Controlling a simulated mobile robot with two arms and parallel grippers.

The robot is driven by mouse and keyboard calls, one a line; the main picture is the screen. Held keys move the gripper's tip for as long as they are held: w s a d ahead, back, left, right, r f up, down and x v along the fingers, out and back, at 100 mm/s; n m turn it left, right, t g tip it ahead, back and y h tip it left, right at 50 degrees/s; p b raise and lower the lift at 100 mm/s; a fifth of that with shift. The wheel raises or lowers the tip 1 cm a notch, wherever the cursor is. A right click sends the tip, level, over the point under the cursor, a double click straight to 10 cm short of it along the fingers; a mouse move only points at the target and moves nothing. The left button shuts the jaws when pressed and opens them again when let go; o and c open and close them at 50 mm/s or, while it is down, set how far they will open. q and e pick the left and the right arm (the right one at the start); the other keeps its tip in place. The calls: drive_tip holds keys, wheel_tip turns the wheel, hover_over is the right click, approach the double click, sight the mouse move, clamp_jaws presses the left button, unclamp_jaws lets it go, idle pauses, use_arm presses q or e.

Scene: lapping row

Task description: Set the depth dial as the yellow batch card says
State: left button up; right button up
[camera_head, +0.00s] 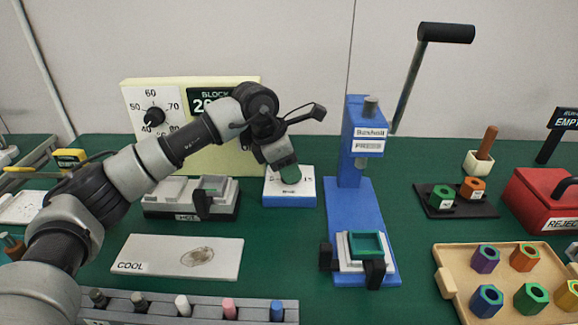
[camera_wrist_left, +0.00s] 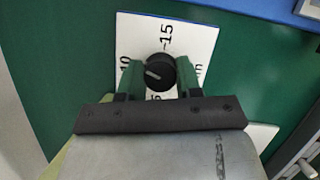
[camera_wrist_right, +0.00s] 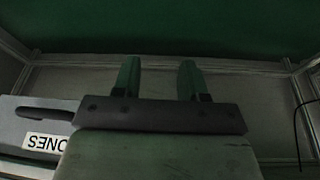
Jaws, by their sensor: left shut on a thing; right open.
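My left gripper (camera_head: 289,173) points down at a small blue box with a white dial face (camera_head: 305,186). In the left wrist view its green fingers (camera_wrist_left: 161,78) are shut on a black round knob (camera_wrist_left: 160,66), one on each side. The white face (camera_wrist_left: 197,42) carries 15 at the top, 10 at the left and a partly hidden 5 below. The knob's white mark points leftward, near the 10 side. No word naming this dial as depth is readable. I cannot make out a yellow batch card. My right gripper (camera_wrist_right: 160,80) is open and empty.
A pale yellow panel (camera_head: 218,165) with a temperature dial (camera_head: 154,116) stands behind my left arm. A blue press (camera_head: 350,205) is right of the dial box, a hot plate (camera_head: 165,208) left. A cool plate (camera_head: 150,258) lies in front. A grey tray (camera_wrist_right: 75,85) is below my right gripper.

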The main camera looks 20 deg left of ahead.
use_arm(q)
drive_tip(key=o, duration=0.9)
drive_tip(key=shift+a+r, duration=0.1)
drive_tip(key=p+v, duration=0.1)
drive_tip(key=v, duration=0.4)
drive_tip(key=shift+a+r, duration=0.1)
drive_tip(key=shift+r, duration=0.25)
drive_tip(key=shift+p+v, duration=0.35)
drive_tip(key=shift+v, duration=2.1)
use_arm(e)
drive_tip(key=shift+x, duration=1)
drive_tip(key=shift+w+a, duration=0.1)
drive_tip(key=shift+w, duration=0.1)
use_arm(q)
drive_tip(key=shift+o, duration=0.2)
use_arm(e)
drive_tip(key=shift+r, duration=0.1)
